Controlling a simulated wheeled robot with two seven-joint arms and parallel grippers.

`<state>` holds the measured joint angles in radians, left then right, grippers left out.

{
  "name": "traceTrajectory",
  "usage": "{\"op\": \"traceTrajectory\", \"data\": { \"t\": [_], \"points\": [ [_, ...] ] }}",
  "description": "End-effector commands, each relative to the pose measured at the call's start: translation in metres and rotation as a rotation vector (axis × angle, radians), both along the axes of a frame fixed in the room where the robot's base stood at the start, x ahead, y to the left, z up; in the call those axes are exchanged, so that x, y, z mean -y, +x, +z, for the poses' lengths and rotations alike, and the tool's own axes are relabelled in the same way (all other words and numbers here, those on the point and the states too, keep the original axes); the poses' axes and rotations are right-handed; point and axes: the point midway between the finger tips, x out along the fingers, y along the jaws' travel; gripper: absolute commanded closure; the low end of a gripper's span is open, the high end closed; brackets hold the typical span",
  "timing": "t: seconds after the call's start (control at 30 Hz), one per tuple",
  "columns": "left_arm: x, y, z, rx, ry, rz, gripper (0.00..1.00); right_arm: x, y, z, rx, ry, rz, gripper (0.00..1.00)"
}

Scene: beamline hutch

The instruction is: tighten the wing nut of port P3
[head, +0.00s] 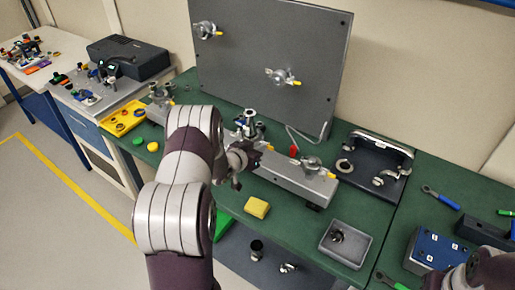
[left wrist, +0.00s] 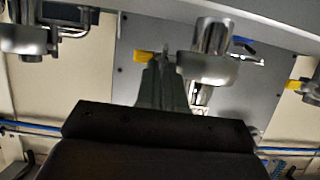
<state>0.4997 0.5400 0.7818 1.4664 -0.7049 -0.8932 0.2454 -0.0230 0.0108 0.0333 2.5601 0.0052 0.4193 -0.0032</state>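A grey rail (head: 290,185) on the green bench carries several clamped ports with yellow tags. No port label is legible, so I cannot tell which is P3. My left gripper (head: 240,160) is at the rail's middle port (head: 250,124), partly hidden by my own arm. In the left wrist view its narrow fingers (left wrist: 165,80) reach up beside a metal clamp (left wrist: 208,65) and a yellow tag (left wrist: 143,57). The wing nut is not clearly visible at the fingertips, and I cannot tell whether they grip it. Another port (head: 312,165) is at the rail's right end. My right gripper is not seen.
A grey upright panel (head: 270,45) with two clamped ports stands behind the rail. A yellow sponge (head: 257,207), a grey tray (head: 345,243) and a dark stand (head: 372,165) are in front and right. A blue box (head: 437,250) lies near my right arm.

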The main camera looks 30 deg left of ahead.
Motion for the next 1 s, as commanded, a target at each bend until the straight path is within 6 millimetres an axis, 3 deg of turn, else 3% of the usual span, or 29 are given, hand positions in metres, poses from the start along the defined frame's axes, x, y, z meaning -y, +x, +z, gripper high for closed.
{"op": "traceTrajectory", "data": {
  "t": [0.47, 0.67, 1.0],
  "points": [
    [0.001, 0.000, -0.003, 0.005, 0.046, -0.001, 1.00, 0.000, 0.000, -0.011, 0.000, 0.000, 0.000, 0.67],
    [0.004, 0.000, -0.006, 0.015, 0.168, -0.002, 1.00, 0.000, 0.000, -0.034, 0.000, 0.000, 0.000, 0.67],
    [0.010, -0.001, -0.013, 0.041, 0.479, 0.000, 1.00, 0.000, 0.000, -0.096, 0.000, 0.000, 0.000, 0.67]
  ]
}}
